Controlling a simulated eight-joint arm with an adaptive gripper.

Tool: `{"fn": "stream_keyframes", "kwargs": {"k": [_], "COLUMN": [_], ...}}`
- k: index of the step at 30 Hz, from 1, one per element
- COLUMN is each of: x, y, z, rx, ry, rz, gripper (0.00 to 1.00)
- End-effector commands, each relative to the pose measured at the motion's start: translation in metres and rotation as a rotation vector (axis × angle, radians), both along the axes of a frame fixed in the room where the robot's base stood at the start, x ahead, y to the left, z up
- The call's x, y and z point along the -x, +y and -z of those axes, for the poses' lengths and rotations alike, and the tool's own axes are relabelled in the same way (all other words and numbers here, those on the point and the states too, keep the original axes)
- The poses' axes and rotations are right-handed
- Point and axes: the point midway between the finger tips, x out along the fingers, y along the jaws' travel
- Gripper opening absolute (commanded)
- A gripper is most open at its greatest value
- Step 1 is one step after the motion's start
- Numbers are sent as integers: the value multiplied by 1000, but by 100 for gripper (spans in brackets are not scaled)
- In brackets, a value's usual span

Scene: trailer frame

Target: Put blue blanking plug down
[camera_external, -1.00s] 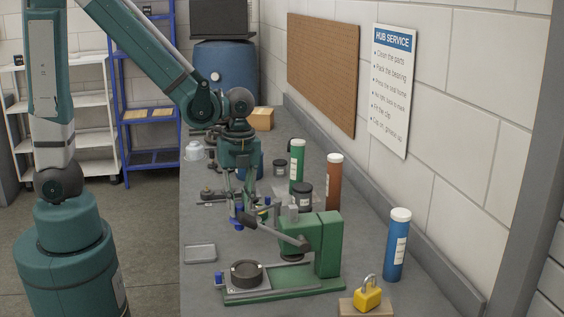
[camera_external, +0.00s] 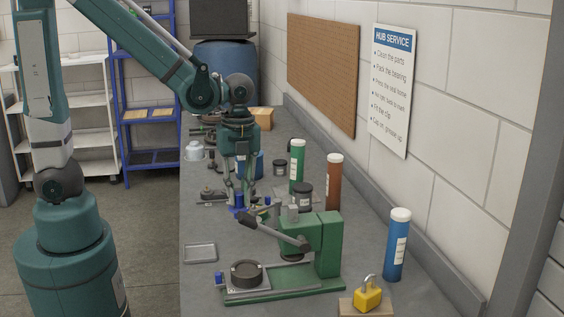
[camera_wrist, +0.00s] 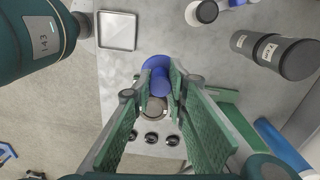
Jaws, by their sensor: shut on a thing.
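The blue blanking plug (camera_wrist: 157,76) is between my gripper's fingers, a wide round flange with a narrower round body. My gripper (camera_wrist: 160,88) is shut on it, with the green pads on either side. In the external view, my gripper (camera_external: 240,203) points down over the bench behind the green press, and only a bit of blue shows at its fingertips. In the wrist view, a round grey part (camera_wrist: 153,112) shows beyond the plug, partly hidden by it and the fingers. I cannot tell whether the plug touches anything.
A green press (camera_external: 328,245) with a lever stands in front of my gripper. An empty grey tray (camera_external: 200,253) lies on the left edge of the bench (camera_external: 350,270).

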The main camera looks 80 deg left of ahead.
Motion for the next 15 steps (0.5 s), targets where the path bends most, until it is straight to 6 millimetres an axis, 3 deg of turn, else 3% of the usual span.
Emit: {"fn": "stream_keyframes", "kwargs": {"k": [4,15], "x": [0,-4], "y": [0,45], "z": [-17,-16], "rx": [0,2], "ry": [0,-5], "rz": [0,-17], "gripper": [0,0]}}
